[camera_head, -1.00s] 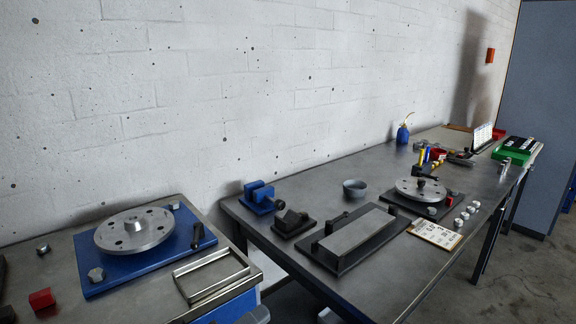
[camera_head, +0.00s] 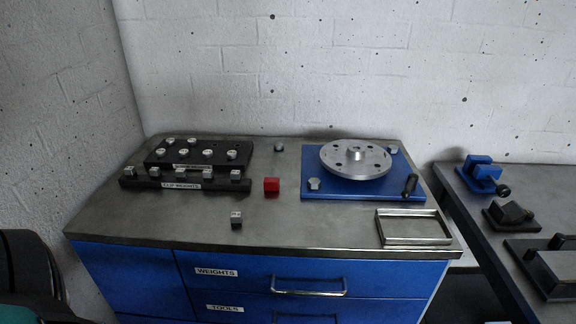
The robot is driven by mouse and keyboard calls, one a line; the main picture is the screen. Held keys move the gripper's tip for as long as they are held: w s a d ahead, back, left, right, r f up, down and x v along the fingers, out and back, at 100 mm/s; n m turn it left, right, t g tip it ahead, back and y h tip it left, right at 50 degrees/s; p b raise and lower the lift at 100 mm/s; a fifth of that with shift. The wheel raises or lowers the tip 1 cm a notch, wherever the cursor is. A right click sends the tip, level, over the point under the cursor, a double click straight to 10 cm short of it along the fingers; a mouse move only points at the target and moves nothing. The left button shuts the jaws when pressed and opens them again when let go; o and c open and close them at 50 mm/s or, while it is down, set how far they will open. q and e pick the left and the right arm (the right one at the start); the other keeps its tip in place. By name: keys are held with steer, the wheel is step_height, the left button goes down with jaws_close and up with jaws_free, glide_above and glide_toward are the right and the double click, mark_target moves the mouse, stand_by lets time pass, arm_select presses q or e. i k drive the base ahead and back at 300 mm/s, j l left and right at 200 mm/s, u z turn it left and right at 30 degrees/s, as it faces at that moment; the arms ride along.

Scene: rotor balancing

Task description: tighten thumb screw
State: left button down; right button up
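A silver rotor disc (camera_head: 356,159) with several holes and a central hub sits on a blue base plate (camera_head: 330,190) on the cabinet top. A silver knob-like piece (camera_head: 314,184) stands at the plate's front left, and another (camera_head: 393,149) at its back right. A black handle (camera_head: 409,185) is at the plate's right edge. I cannot tell which of these is the thumb screw. Neither of my grippers shows in the head view.
A black stepped rack (camera_head: 200,157) holds several small weights. A red block (camera_head: 271,185), a loose silver piece (camera_head: 236,218) and an empty metal tray (camera_head: 413,241) lie on the cabinet top (camera_head: 160,220). A grey bench (camera_head: 470,213) stands at the right.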

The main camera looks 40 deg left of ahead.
mark_target(278, 146)
steer(key=u, duration=1.3)
